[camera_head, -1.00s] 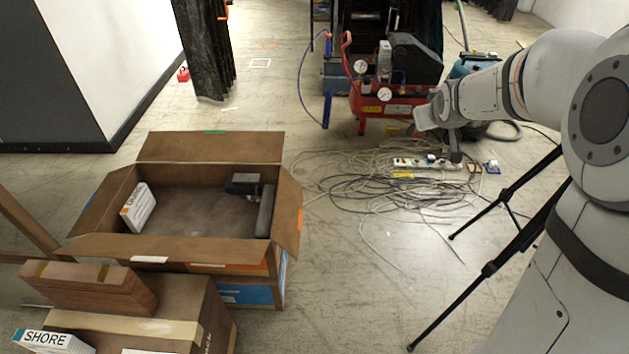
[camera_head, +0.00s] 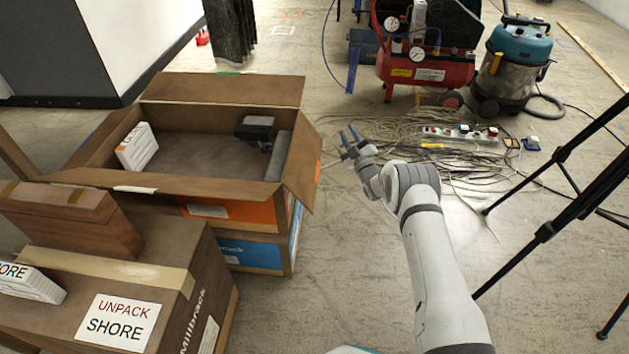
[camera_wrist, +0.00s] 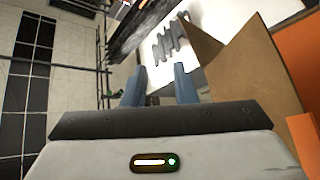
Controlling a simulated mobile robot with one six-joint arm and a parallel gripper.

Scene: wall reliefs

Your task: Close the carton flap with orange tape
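The open carton (camera_head: 200,88) stands at the left in the head view, its flaps spread outward. The right flap (camera_head: 302,160) slopes out and down, with a bit of orange tape (camera_head: 318,171) on its outer edge. The far flap carries green tape, the near flap white tape. My gripper (camera_head: 348,134) is open and empty to the right of the right flap, apart from it in the head view. In the wrist view the blue fingers (camera_wrist: 160,88) are spread, with a brown cardboard flap (camera_wrist: 252,68) to their right. Its tape cannot be made out surely there.
Inside the carton are a white box (camera_head: 137,147), a dark device (camera_head: 256,128) and a grey block (camera_head: 279,156). A taped box (camera_head: 150,255) with a wooden block stands in front. Cables (camera_head: 440,150) and a tripod (camera_head: 560,215) are right.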

